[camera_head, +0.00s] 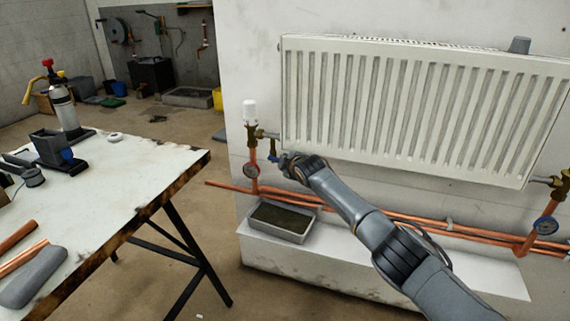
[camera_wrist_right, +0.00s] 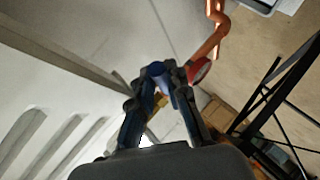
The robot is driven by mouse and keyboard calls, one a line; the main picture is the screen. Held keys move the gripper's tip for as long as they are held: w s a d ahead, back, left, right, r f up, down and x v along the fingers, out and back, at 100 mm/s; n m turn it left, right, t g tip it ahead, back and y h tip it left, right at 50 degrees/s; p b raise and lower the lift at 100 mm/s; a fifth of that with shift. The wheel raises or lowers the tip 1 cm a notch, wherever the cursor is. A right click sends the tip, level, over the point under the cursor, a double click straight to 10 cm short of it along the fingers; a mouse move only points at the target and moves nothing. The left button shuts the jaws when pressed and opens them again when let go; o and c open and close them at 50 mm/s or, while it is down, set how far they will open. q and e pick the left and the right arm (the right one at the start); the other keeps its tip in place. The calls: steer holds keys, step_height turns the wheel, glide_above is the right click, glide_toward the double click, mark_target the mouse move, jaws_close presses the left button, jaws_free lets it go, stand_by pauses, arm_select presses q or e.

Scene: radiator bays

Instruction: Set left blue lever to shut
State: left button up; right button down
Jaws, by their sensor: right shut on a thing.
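The white radiator (camera_head: 420,110) hangs on the wall, with a brass valve and white thermostatic head (camera_head: 250,110) at its left end. The left blue lever (camera_head: 273,157) shows as a small blue patch below the brass fitting, mostly hidden by my right gripper (camera_head: 284,164). In the right wrist view, the blue lever (camera_wrist_right: 162,84) lies between the fingertips of my right gripper (camera_wrist_right: 160,74), which are shut on it. The lever's exact angle is hard to tell. My left gripper is not in view.
A grey tray (camera_head: 281,222) stands below on a white ledge, near copper pipes (camera_head: 400,218). A workbench (camera_head: 120,185) with tools stands left.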

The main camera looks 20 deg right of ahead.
steer(key=c, duration=1.3)
jaws_free()
steer(key=shift+a, duration=0.1)
steer(key=v, duration=0.8)
